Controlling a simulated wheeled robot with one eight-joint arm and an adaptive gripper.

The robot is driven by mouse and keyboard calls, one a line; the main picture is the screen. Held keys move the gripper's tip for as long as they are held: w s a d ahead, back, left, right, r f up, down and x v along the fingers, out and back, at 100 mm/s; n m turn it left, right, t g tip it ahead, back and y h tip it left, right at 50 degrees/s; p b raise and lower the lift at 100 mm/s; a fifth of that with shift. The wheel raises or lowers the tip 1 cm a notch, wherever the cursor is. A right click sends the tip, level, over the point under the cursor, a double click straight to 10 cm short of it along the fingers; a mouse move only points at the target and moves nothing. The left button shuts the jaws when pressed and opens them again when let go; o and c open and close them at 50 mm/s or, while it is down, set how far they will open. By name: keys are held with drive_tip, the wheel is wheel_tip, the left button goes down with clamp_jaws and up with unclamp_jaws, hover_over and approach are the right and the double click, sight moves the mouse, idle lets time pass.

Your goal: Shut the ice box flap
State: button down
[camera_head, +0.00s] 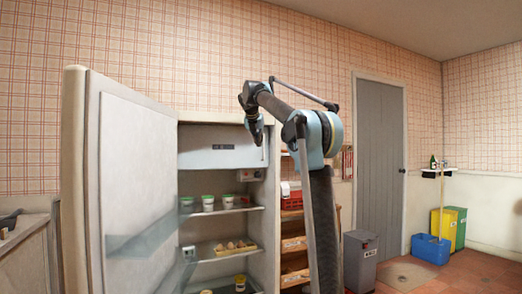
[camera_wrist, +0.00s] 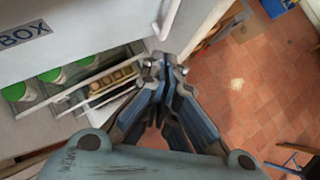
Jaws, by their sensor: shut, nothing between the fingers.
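The ice box flap (camera_head: 215,157) is a pale panel with a dark label across the top of the open fridge's inside. In the wrist view the flap (camera_wrist: 85,28) shows the letters "BOX" and has a pale handle near its right edge. I cannot tell whether it is fully shut. My gripper (camera_head: 257,138) is in front of the flap's right part in the head view. In the wrist view my gripper (camera_wrist: 161,63) is shut and empty, its tips just below the handle. I cannot tell whether they touch the flap.
The fridge door (camera_head: 135,190) stands wide open at the left. Shelves below the flap hold green-and-white tubs (camera_head: 208,203) and an egg tray (camera_head: 232,249). A shelf rack (camera_head: 293,243) stands right of the fridge, then a grey bin (camera_head: 360,262).

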drive_tip(key=v, duration=0.6)
drive_tip(key=m+t+y, duration=0.7)
drive_tip(key=m+y, duration=0.4)
drive_tip(key=m, duration=1.6)
approach(264, 145)
drive_tip(key=x, duration=0.7)
drive_tip(key=shift+d, duration=0.1)
drive_tip(key=shift+w, duration=0.1)
